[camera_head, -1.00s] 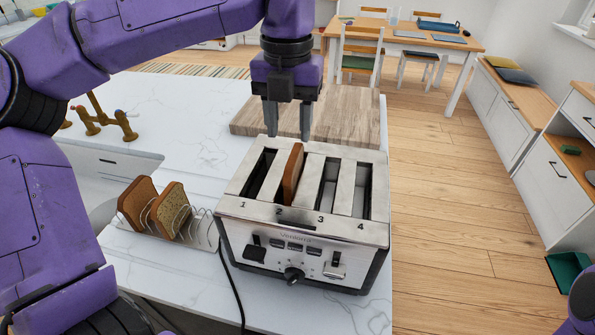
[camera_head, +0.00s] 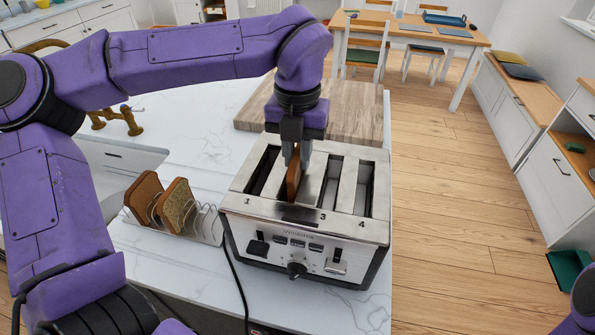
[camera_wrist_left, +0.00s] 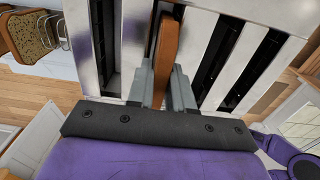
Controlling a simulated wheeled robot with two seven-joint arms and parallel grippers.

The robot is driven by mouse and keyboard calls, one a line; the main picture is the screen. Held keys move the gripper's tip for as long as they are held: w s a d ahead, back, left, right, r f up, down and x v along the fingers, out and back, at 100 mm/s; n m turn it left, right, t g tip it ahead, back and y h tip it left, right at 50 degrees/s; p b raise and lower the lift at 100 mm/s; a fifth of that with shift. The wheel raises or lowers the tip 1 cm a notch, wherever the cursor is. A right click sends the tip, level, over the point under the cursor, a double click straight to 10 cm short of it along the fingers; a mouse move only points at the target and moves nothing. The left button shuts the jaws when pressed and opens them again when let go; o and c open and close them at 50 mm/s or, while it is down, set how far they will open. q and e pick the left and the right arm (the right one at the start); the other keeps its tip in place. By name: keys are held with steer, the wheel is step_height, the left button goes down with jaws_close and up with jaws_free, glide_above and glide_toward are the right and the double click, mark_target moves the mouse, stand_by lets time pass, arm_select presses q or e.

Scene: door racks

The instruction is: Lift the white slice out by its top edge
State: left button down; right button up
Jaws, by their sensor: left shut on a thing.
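A bread slice (camera_head: 293,181) stands upright in slot 2 of the steel toaster (camera_head: 305,224), its upper part above the slot. Only its brown crust edge shows, so I cannot tell the colour of its face. My left gripper (camera_head: 297,160) points down over slot 2 and is shut on the slice's top edge. The left wrist view shows the slice (camera_wrist_left: 167,48) between the two grey fingers. The other toaster slots look empty. My right gripper is not in view.
A wire toast rack (camera_head: 207,224) left of the toaster holds a brown slice (camera_head: 142,192) and a seeded slice (camera_head: 178,208); its right part is empty. A wooden board (camera_head: 350,115) lies behind the toaster. A black cord (camera_head: 237,275) runs down the counter front.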

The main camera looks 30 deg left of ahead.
arm_select(q)
step_height(320, 180, up, 8)
steer(key=shift+r+b, duration=0.1)
steer(key=shift+b, duration=0.35)
step_height(320, 180, up, 11)
steer(key=p, duration=0.8)
steer(key=shift+r, duration=0.15)
